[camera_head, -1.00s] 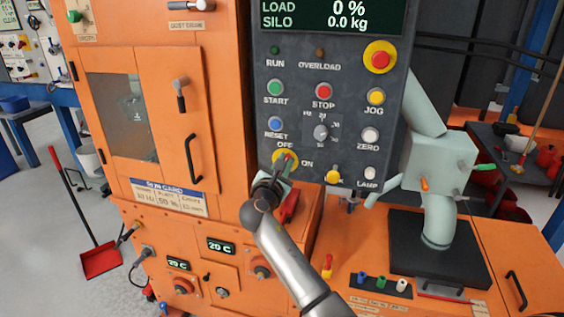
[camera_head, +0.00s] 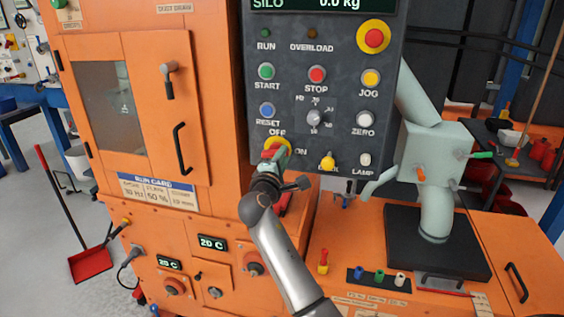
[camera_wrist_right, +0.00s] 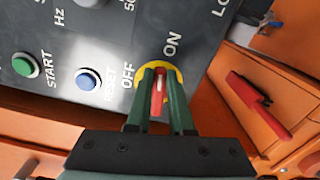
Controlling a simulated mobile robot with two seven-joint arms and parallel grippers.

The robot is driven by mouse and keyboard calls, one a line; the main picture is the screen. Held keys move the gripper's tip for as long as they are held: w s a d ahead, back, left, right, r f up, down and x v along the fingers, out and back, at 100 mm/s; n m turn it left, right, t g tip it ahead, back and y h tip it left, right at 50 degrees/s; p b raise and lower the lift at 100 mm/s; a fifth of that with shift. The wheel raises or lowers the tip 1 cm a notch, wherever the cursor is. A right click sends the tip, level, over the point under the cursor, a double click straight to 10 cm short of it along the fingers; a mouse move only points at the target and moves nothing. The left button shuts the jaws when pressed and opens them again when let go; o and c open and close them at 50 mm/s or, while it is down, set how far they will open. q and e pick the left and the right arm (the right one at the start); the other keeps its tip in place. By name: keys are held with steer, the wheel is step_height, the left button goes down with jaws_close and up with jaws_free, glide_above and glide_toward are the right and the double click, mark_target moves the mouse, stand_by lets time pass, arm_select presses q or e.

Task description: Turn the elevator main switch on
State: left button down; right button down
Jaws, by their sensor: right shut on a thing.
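The main switch is a yellow disc (camera_head: 285,143) with a red handle, low on the dark control panel (camera_head: 340,120), beside the OFF and ON labels. In the right wrist view the red handle (camera_wrist_right: 158,98) has a white mark at its upper end, which points roughly toward the ON label. My right gripper (camera_head: 273,152) reaches up to the switch. Its green fingers (camera_wrist_right: 158,90) are closed on the handle, one on each side. In the head view the gripper hides much of the switch. My left gripper is out of view.
START (camera_head: 266,71), RESET (camera_head: 267,110) and STOP (camera_head: 317,75) buttons and a Hz dial (camera_head: 314,119) sit above the switch. A small yellow knob (camera_head: 327,162) is close to its right. A red handle (camera_wrist_right: 258,103) on the orange housing lies to the gripper's right.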

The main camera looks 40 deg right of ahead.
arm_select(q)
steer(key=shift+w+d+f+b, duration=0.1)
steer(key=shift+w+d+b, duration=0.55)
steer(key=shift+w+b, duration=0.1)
arm_select(e)
steer(key=shift+f+m, duration=0.3)
steer(key=shift+m, duration=0.9)
steer(key=c, duration=0.8)
jaws_free()
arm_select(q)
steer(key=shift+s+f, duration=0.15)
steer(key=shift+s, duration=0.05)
